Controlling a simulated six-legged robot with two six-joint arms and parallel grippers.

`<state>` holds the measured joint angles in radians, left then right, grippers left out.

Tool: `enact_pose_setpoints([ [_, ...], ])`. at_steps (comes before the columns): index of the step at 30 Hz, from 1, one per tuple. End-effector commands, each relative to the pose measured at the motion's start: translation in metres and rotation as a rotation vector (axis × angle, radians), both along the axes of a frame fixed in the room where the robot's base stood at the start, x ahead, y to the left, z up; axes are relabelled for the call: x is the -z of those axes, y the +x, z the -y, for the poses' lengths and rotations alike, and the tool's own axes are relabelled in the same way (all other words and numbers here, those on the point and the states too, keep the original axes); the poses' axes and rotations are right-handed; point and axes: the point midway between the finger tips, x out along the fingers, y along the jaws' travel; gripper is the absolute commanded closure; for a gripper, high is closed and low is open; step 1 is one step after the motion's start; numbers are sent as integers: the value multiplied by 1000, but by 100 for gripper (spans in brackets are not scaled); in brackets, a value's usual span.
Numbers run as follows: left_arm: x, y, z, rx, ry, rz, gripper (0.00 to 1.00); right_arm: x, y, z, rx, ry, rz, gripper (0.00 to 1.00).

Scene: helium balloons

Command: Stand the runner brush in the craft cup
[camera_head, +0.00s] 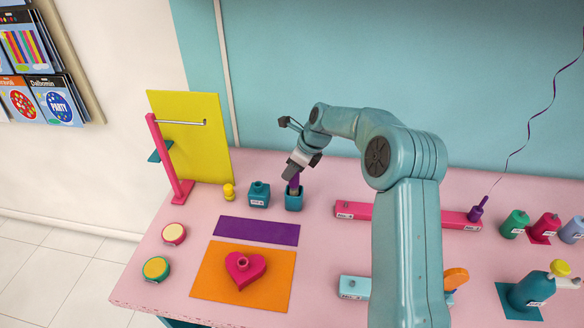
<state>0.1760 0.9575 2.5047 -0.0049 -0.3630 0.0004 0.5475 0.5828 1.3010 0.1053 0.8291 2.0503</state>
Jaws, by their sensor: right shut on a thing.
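My right gripper (292,172) is shut on a purple upright piece, which looks like the runner brush (294,185). The brush's lower end is at the mouth of a small teal cup (293,203), which looks like the craft cup. The brush stands nearly upright there, and its lower end is hidden by the cup wall. I cannot tell whether it touches the bottom. My fingers are just above the cup's rim and partly cover the brush. My left gripper is not in view.
A pink stand (166,165) and yellow board (206,130) are behind. A long pink bar (400,213) lies right. Purple (257,231) and orange mats lie in front.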

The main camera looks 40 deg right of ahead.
Motion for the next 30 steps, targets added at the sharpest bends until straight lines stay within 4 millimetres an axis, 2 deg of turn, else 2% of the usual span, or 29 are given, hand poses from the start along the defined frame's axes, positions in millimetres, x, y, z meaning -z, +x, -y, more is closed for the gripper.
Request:
enact_pose_setpoints([
  [17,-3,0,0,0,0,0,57,0,0,0,0,0,0,100],
  [30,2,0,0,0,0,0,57,13,0,0,0,0,0,100],
])
